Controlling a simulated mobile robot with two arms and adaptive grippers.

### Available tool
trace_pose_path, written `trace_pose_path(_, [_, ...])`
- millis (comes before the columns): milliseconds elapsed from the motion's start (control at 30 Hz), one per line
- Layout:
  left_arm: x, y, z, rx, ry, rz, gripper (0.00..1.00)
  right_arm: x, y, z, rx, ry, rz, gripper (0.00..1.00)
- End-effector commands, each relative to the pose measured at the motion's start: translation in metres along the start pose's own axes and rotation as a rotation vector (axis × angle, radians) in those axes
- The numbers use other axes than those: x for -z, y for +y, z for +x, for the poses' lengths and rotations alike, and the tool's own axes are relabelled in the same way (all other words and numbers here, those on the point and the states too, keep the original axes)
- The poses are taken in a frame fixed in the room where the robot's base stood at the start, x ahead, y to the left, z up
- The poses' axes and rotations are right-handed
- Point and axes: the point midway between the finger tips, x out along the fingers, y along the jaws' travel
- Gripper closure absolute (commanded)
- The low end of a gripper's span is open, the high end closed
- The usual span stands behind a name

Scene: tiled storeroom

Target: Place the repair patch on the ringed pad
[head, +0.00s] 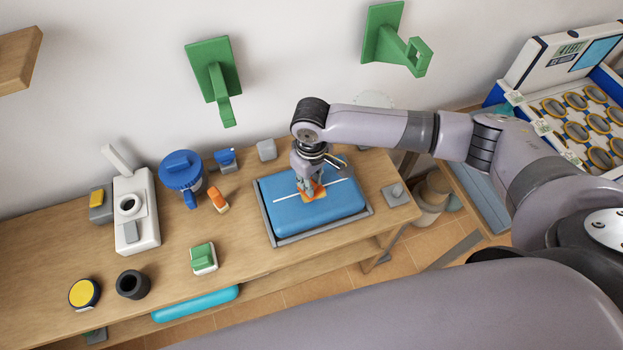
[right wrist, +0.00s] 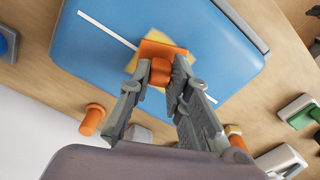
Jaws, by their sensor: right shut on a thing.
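The blue pad (head: 340,206) lies in a grey tray (head: 281,243) on the wooden bench and has a thin white line across its top. My right gripper (head: 310,184) points down over the middle of the pad. It is shut on the orange grip of the repair patch (head: 313,195), whose tan-yellow sheet shows under the orange part. In the right wrist view my right gripper (right wrist: 157,85) has its fingers at the orange grip, with the patch (right wrist: 150,35) over the white line. I cannot tell whether the patch touches the pad. No ring is clear on the pad. My left gripper is out of view.
A blue-lidded jug (head: 181,170), an orange piece (head: 218,200) and a green-topped block (head: 203,258) stand left of the pad. A grey knobbed block (head: 396,194) is close on its right. Green brackets (head: 213,75) jut from the wall.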

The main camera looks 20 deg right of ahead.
Motion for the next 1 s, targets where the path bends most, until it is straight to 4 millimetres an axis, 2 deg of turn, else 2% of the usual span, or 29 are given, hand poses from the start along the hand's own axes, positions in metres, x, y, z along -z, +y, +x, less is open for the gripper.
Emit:
trace_pose_path(100, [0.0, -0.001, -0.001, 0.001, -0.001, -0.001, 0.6, 0.0, 0.0, 0.003, 0.0, 0.0, 0.001, 1.0])
trace_pose_path(133, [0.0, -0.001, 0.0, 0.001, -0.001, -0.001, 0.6, 0.0, 0.0, 0.003, 0.0, 0.0, 0.001, 0.81])
trace_pose_path(400, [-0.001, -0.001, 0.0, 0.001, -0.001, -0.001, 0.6, 0.0, 0.0, 0.002, 0.0, 0.0, 0.001, 0.63])
trace_pose_path(767, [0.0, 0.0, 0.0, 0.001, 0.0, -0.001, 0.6, 0.0, 0.001, -0.001, -0.001, 0.001, 0.0, 0.62])
trace_pose_path(867, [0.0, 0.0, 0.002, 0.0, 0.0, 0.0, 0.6, 0.001, 0.0, -0.01, 0.001, 0.001, 0.0, 0.62])
trace_pose_path(1000, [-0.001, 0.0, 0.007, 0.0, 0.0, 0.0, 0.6, 0.001, 0.001, -0.036, 0.0, 0.004, 0.001, 0.62])
